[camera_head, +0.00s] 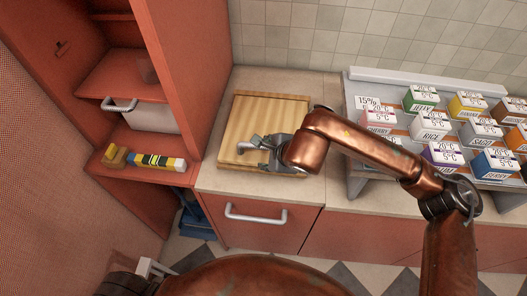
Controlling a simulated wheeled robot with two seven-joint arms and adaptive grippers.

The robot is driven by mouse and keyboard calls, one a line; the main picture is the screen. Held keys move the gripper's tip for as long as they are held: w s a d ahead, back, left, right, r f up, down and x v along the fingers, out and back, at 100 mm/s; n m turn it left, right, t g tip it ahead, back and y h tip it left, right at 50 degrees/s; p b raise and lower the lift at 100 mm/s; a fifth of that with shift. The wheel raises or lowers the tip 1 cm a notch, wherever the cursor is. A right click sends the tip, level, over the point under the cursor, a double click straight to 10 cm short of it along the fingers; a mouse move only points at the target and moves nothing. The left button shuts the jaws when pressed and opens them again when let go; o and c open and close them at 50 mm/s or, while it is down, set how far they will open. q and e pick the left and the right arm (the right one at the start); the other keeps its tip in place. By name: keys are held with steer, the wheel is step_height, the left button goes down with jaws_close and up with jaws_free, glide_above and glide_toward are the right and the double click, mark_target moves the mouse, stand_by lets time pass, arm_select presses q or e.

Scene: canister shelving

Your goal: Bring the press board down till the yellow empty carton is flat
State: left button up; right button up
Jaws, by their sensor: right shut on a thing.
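The fingers and wrist hide most of that handle. I see no yellow carton under or beside the board; anything beneath it is hidden. My left gripper cannot be made out.
Small yellow, dark and white blocks (150,160) lie on the red cabinet shelf at left. A drawer handle (255,217) sticks out below the counter.

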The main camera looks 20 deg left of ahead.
steer(key=v, duration=1.1)
steer(key=shift+r, duration=0.2)
steer(key=shift+s, duration=0.15)
